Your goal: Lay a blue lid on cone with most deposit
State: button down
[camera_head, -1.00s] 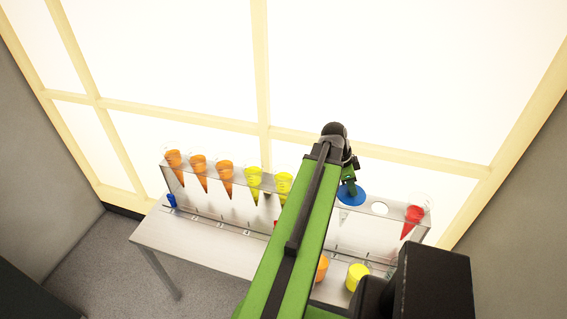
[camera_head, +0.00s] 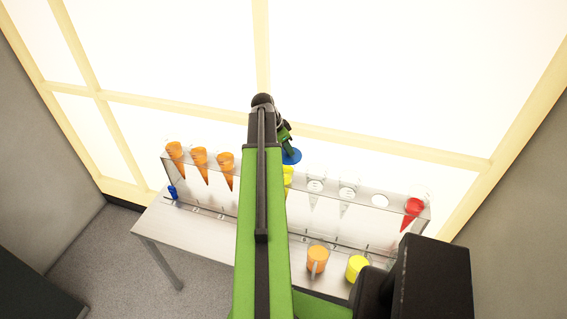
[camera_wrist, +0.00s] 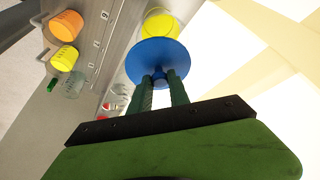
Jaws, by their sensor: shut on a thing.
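My gripper (camera_head: 286,139) is shut on the blue lid (camera_head: 291,156), which also shows flat in front of the fingers in the wrist view (camera_wrist: 157,58). The lid is at the yellow cones of the rack; in the wrist view a yellow cone (camera_wrist: 160,24) shows just beyond it, partly covered. Whether they touch I cannot tell. In the head view, a yellow cone (camera_head: 288,178) is partly hidden by my arm. Three orange cones (camera_head: 200,164) stand left, two clear cones (camera_head: 315,187) right of the lid, and a red cone (camera_head: 413,210) at the right end. Deposits are hard to compare.
The rack stands on a grey table (camera_head: 185,238) before a bright window wall. An orange cup (camera_head: 316,261) and a yellow cup (camera_head: 357,266) stand at the table's front. A small blue object (camera_head: 173,193) is at the left end. One rack hole (camera_head: 380,201) appears empty.

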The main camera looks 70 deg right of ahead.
aim_at(283, 154)
jog(key=shift+w+f, duration=0.3)
jog(key=shift+w, duration=0.2)
jog(key=shift+w+f, duration=0.25)
jog(key=shift+w, duration=0.25)
notch_tip(283, 154, down, 4)
jog(key=b, duration=0.4)
jog(key=shift+f+b, duration=0.25)
jog(key=shift+b, duration=0.15)
jog(key=shift+r, duration=0.25)
jog(key=shift+f, duration=0.15)
jog(key=c, duration=1.2)
grip_release()
jog(key=shift+c, duration=0.2)
jog(key=shift+r+p, duration=0.55)
jog(key=shift+p, duration=0.1)
jog(key=p+v, duration=1)
jog(key=v, duration=0.1)
